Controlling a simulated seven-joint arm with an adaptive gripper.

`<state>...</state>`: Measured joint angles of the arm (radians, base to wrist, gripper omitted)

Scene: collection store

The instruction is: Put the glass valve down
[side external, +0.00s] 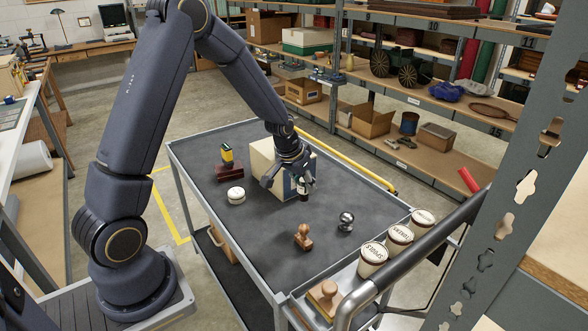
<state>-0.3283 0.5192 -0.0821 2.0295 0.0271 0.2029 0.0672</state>
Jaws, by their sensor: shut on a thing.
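My gripper (291,177) is over the dark top of the metal cart (268,260), in front of a cream and blue box (262,156). It is shut on a small upright thing with a dark lower part, which I take to be the glass valve (303,191). The fingers hide part of it. Its lower end is close to the cart top; I cannot tell whether it touches.
Bare surface lies between the tin and the stamp.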

